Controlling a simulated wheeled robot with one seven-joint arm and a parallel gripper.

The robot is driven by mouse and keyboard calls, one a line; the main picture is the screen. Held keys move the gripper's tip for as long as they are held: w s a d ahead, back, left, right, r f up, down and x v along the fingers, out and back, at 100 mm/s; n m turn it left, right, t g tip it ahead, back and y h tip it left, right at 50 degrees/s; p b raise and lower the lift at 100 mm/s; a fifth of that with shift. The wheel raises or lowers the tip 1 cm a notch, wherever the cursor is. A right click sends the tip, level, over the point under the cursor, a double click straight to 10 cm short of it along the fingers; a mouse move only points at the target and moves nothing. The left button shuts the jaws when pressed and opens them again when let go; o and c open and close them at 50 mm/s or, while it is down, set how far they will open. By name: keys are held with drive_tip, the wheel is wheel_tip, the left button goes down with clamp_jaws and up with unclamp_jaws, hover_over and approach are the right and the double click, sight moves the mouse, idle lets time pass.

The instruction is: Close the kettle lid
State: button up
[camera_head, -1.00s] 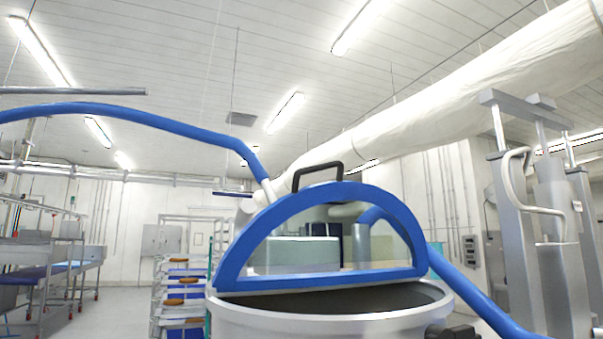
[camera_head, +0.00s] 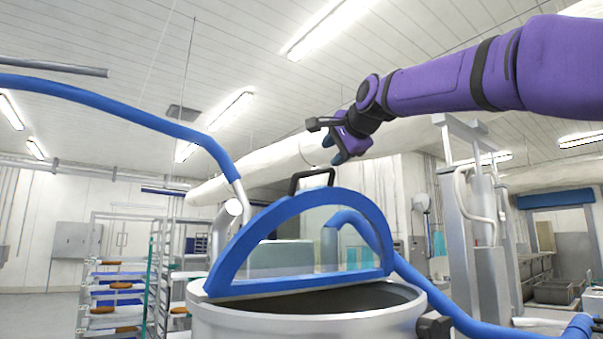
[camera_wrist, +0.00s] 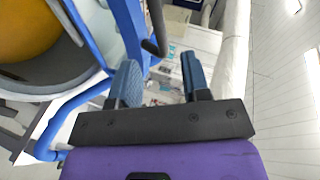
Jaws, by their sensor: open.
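The kettle (camera_head: 300,322) is a large silver pot at the bottom middle of the head view. Its lid (camera_head: 262,225) is a half-round blue frame with a clear pane, standing raised over the dark opening. A black handle (camera_head: 311,178) sits at the top of the lid. My gripper (camera_head: 336,153) is above and slightly right of the handle, apart from it, on my purple arm. In the wrist view the two blue-grey fingers of my gripper (camera_wrist: 160,82) are spread with nothing between them. The black handle (camera_wrist: 155,42) shows just beyond them, and the kettle's inside (camera_wrist: 30,75) is at left.
A blue hose (camera_head: 120,112) arches in from the left, and another blue pipe (camera_head: 440,300) runs down right of the kettle. A metal lifting column (camera_head: 480,200) stands at right. Racks with brown rounds (camera_head: 115,295) stand at left.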

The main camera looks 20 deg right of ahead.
sight(318, 171)
drive_tip(key=x, duration=1)
drive_tip(key=shift+w+d+f, duration=0.1)
clamp_jaws()
